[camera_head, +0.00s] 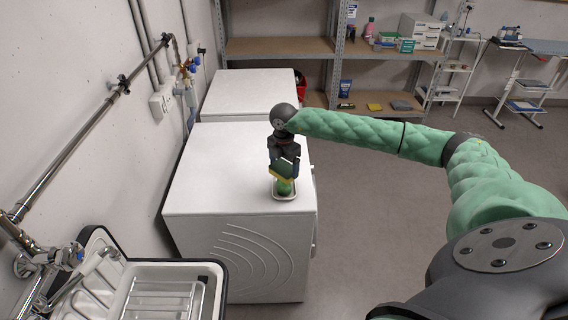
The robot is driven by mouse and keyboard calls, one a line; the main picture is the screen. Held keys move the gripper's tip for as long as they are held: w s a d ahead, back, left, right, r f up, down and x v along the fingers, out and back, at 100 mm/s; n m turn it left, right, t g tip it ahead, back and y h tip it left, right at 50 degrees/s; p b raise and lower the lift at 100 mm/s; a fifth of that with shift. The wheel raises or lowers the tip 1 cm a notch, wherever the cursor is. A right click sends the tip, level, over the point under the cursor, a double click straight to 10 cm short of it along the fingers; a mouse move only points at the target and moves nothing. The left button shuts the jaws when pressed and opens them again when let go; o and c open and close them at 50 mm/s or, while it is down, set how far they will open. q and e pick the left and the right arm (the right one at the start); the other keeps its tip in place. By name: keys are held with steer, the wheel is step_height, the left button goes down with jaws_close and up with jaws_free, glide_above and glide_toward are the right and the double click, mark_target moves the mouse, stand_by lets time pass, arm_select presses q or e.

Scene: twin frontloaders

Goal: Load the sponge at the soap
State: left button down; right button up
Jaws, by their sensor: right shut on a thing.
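My right gripper (283,168) reaches in from the right and points down over the top of the nearer white washer (235,160). It is shut on a sponge (281,173), dark green with a yellow layer, held tilted. Just below the sponge is a green soap (284,188) on a small white dish (293,197) near the washer's front right corner. The sponge overlaps the soap's upper part in the picture; I cannot tell whether they touch. My left gripper is not in view.
A second white machine (247,92) stands behind the nearer washer. A sink with a drying rack (165,298) is at lower left. Pipes run along the left wall. A shelf (280,48) with boxes and bottles stands at the back. The washer top left of the gripper is clear.

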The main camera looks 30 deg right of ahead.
steer(key=shift+f, duration=0.1)
steer(key=shift+d+f+b, duration=0.1)
steer(key=shift+f+b, duration=0.55)
steer(key=shift+f, duration=1.7)
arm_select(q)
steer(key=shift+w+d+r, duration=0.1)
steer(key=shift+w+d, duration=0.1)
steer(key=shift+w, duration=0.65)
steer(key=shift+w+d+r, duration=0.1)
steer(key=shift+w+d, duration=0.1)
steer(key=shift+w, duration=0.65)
arm_select(e)
steer(key=shift+f, duration=0.55)
arm_select(q)
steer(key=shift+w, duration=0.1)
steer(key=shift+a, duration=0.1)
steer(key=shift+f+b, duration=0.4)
steer(key=shift+b, duration=0.1)
arm_select(e)
steer(key=shift+f, duration=0.55)
arm_select(q)
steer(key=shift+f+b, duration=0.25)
steer(key=shift+b, duration=0.05)
arm_select(e)
steer(key=shift+f, duration=0.1)
